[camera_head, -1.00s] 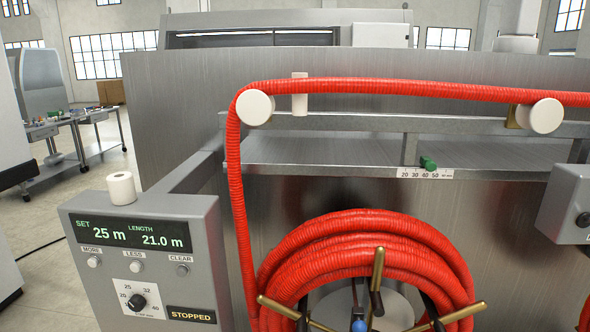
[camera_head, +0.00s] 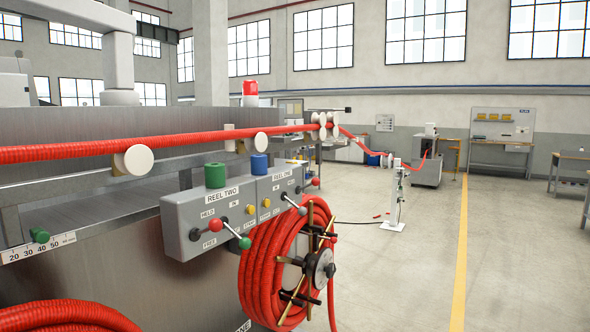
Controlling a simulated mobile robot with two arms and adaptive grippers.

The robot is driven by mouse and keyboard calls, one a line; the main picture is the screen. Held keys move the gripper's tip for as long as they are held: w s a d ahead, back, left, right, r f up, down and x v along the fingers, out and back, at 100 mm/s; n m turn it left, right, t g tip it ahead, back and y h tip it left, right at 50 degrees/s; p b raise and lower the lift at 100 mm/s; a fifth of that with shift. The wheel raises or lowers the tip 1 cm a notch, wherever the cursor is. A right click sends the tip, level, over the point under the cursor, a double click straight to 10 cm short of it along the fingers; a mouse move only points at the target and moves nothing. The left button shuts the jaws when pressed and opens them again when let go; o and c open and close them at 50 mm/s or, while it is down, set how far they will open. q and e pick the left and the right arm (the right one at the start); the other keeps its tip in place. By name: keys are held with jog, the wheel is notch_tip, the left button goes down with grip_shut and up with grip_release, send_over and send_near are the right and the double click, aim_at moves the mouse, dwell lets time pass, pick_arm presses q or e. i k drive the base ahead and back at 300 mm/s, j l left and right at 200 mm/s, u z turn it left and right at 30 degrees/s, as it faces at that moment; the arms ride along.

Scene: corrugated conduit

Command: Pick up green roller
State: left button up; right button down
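A green cylinder (camera_head: 215,175) stands upright on top of the grey reel control box, left of a blue cylinder (camera_head: 259,164). A smaller green piece (camera_head: 39,235) sits at the left on the shelf edge, just above a scale marked 20 to 50. I cannot tell for sure which of the two green things is the roller. Neither gripper is in view.
The grey control box (camera_head: 190,230) has levers with red and green knobs sticking out. Red conduit (camera_head: 70,152) runs above the shelf over white rollers (camera_head: 138,160). A reel of red conduit (camera_head: 262,262) hangs below the box. Open floor (camera_head: 400,275) lies to the right.

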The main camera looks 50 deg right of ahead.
aim_at(215, 175)
jog(key=k+l+z, duration=0.1)
jog(key=z, duration=1.1)
